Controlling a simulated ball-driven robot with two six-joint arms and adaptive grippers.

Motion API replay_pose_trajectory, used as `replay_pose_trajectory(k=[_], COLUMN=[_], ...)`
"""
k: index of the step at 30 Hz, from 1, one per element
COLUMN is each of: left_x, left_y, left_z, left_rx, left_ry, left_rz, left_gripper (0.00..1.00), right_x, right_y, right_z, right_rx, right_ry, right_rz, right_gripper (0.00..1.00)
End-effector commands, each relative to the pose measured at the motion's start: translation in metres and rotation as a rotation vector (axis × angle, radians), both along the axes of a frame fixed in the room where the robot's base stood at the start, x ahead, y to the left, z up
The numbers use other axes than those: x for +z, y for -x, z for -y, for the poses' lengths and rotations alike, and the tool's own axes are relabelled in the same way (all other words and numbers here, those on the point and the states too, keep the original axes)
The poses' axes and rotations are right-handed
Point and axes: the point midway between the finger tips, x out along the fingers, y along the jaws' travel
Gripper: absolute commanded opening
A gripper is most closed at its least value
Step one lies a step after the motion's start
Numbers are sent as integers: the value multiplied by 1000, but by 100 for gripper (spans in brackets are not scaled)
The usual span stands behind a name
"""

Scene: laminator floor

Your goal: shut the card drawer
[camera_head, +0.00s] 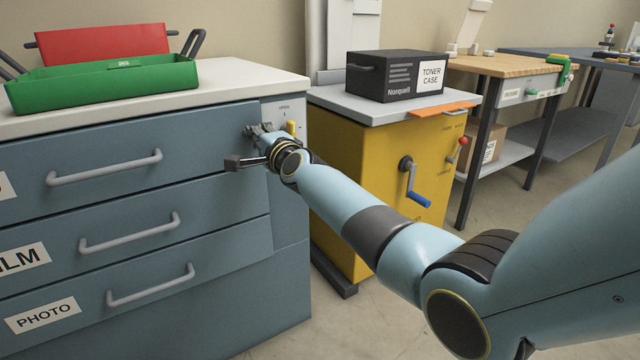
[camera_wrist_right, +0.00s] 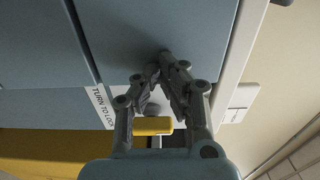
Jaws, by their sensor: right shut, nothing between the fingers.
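A blue cabinet has three stacked drawers. The top drawer (camera_head: 200,150) has a grey bar handle (camera_head: 105,168); its label is mostly cut off at the left edge, so I cannot read whether it says card. Whether its front stands slightly out or flush is hard to tell. My right gripper (camera_head: 254,129) is shut and empty at the upper right end of this drawer front. In the right wrist view the closed fingertips (camera_wrist_right: 165,60) are against or just in front of a blue panel (camera_wrist_right: 150,25); contact is unclear. My left gripper is out of view.
A yellow knob (camera_head: 291,128) sits beside the gripper on a grey panel; the wrist view shows a "TURN TO LOCK" label (camera_wrist_right: 102,107). A green tray (camera_head: 105,85) lies on the cabinet top. A yellow cabinet (camera_head: 350,165) with a crank (camera_head: 412,185) stands right, carrying a toner case (camera_head: 395,75).

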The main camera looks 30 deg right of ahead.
Motion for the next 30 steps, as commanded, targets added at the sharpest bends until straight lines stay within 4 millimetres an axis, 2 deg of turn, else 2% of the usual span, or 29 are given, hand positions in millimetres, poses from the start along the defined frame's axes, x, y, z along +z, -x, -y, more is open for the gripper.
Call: replay_pose_trajectory(k=[6, 18, 22, 30], left_x=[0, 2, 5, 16], left_y=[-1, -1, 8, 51], left_z=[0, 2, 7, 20], left_rx=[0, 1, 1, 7], left_ry=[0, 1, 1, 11], left_rz=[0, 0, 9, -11], left_gripper=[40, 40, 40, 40], right_x=[6, 5, 4, 8], right_y=[-4, -2, 14, 65], right_z=[1, -1, -1, 1], right_rx=[-2, 0, 0, 0], right_ry=[1, 1, 0, -1], right_rz=[10, 8, 6, 8], right_gripper=[0, 0, 0, 0])
